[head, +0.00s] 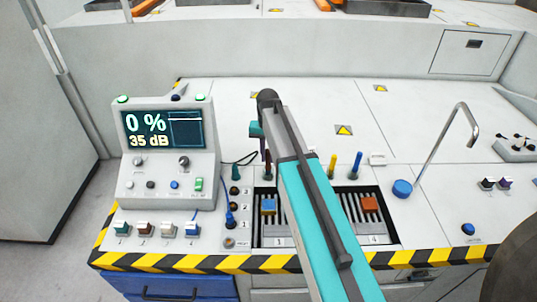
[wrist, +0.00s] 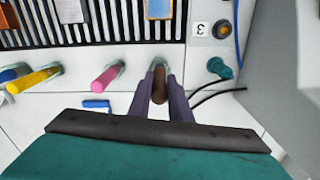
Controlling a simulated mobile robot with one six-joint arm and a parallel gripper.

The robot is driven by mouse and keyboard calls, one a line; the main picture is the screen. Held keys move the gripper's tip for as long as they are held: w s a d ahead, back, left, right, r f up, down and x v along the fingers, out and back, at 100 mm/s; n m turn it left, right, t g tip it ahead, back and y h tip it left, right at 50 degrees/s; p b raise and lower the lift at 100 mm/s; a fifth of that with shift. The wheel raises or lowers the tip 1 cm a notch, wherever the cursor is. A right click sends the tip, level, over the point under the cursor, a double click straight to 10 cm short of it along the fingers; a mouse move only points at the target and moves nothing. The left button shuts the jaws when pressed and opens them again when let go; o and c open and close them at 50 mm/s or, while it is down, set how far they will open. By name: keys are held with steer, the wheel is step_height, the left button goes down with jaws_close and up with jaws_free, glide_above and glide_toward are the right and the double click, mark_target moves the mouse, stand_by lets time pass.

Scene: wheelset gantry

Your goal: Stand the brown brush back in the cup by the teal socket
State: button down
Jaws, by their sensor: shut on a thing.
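The brown brush (wrist: 159,85) stands about upright between the two purple fingers of my gripper (wrist: 172,98), which is shut on it. In the wrist view its lower end meets a small grey-green cup (wrist: 161,66) beside the slatted trays; I cannot tell how deep it sits. The teal socket (wrist: 219,68) is just to the right of that cup in the wrist view, with a dark cable beside it. In the head view the teal socket (head: 238,171) is left of the brush (head: 267,168), and my arm hides part of the area.
A pink brush (wrist: 107,76) and a yellow brush (wrist: 36,78) stand in neighbouring cups, with a blue one beyond. A blue and white item (wrist: 95,104) lies close by. The console (head: 165,150) stands left; a tall bent pipe (head: 440,140) stands right.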

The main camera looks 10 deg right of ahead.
stand_by(0.3)
steer(key=c, duration=1.6)
jaws_free()
steer(key=shift+o, duration=0.2)
step_height(320, 180, up, 14)
steer(key=b, duration=0.3)
steer(key=shift+f, duration=0.15)
step_height(320, 180, up, 9)
steer(key=p, duration=0.9)
steer(key=shift+r, duration=0.25)
